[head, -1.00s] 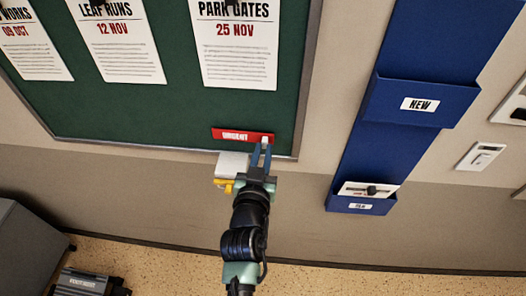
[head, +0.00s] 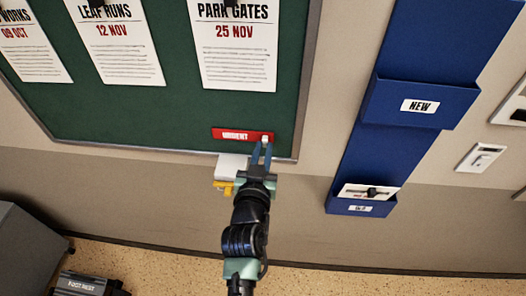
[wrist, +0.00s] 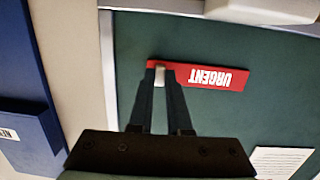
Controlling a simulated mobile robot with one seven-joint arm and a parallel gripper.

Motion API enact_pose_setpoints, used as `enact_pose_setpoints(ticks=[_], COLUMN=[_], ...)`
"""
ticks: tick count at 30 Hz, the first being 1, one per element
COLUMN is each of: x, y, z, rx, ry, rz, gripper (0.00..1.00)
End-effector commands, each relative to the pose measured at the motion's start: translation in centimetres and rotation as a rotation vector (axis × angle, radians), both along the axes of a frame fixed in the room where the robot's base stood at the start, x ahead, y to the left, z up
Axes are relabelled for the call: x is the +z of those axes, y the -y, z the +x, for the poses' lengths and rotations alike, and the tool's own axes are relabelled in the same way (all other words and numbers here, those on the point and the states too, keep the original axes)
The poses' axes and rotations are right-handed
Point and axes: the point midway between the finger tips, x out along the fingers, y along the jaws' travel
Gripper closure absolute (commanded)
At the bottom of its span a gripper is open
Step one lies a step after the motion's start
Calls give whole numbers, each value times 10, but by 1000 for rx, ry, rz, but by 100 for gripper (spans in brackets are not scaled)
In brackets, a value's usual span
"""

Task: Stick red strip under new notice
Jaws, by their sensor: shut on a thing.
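The red strip (head: 230,134) reads URGENT and lies level over the lower right corner of the green board, below the PARK GATES 25 NOV notice (head: 236,62). Bare green board shows between them. My gripper (head: 264,146) is shut on the small white tab at the strip's right end. In the wrist view the strip (wrist: 210,77) appears upside down, and my gripper's fingertips (wrist: 160,76) close on the tab. I cannot tell whether the strip touches the board. Part of a notice (wrist: 283,162) shows at the lower right there.
LEAF RUNS (head: 127,55) and another notice (head: 30,50) hang to the left. A white block (head: 230,167) and a yellow item (head: 223,187) are beside my gripper. The blue rack (head: 372,140) on the right has a NEW pocket (head: 420,104) and a lower pocket holding paper.

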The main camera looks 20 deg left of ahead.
Motion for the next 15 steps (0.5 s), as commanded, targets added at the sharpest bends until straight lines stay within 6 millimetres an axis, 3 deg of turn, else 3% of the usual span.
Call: enact_pose_setpoints(ticks=[5, 6, 11, 15], x=[0, 0, 0, 0], y=[-1, -1, -1, 0], z=[0, 0, 0, 0], rx=[2, 2, 1, 1], ry=[1, 1, 1, 1], rz=[0, 0, 0, 0], gripper=[100, 79, 50, 49])
